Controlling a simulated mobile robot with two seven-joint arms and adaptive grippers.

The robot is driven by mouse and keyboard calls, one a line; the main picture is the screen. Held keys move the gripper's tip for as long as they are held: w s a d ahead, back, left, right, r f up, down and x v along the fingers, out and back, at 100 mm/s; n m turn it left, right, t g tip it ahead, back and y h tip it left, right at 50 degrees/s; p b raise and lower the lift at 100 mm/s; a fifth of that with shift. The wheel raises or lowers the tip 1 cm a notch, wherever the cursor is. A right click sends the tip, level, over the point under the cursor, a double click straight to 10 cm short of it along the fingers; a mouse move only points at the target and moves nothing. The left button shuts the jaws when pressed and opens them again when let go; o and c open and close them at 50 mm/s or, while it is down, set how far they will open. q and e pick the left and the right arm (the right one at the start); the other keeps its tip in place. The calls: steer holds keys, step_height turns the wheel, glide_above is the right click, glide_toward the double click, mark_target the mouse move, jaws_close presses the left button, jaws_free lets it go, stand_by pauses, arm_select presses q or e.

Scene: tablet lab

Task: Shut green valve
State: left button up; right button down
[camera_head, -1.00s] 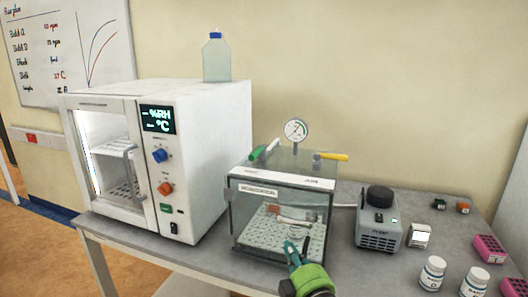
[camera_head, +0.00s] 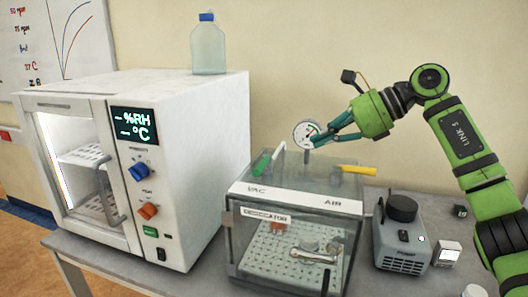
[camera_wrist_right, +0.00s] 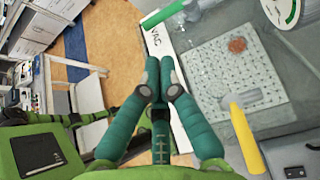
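The green valve handle (camera_head: 261,165) sits on the left of the desiccator's lid, by the VAC label, and lies slanted in the head view. It also shows at the top of the right wrist view (camera_wrist_right: 164,12). The clear desiccator box (camera_head: 250,258) stands on the bench. My right gripper (camera_head: 317,140) is above the lid, to the right of the green handle and apart from it, in front of the gauge. Its fingers (camera_wrist_right: 159,62) come together at the tips with nothing between them. Part of my left arm seems to show at the wrist view's left; its finger state is unclear.
A yellow valve handle (camera_head: 358,170) is on the lid's right, by the AIR label. The round gauge (camera_head: 304,132) stands at the lid's back. A white chamber (camera_head: 205,150) with a bottle (camera_head: 208,48) on top is at left. A pump (camera_head: 402,240) stands at right.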

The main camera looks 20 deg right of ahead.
steer(key=p, duration=0.3)
glide_toward(262, 168)
steer(key=a, duration=0.1)
steer(key=p+x, duration=0.2)
steer(key=x, duration=0.3)
steer(key=shift+w+f, duration=0.15)
steer(key=shift+f, duration=0.05)
steer(key=shift+a+f, duration=0.15)
steer(key=shift+a, duration=0.05)
steer(key=shift+w+a+f, duration=0.15)
steer(key=shift+w+f, duration=0.1)
arm_select(q)
steer(key=s+r, duration=0.3)
steer(key=r, duration=0.2)
steer(key=shift+s+a+r, duration=0.15)
steer(key=shift+s+r, duration=0.05)
steer(key=shift+s, duration=0.1)
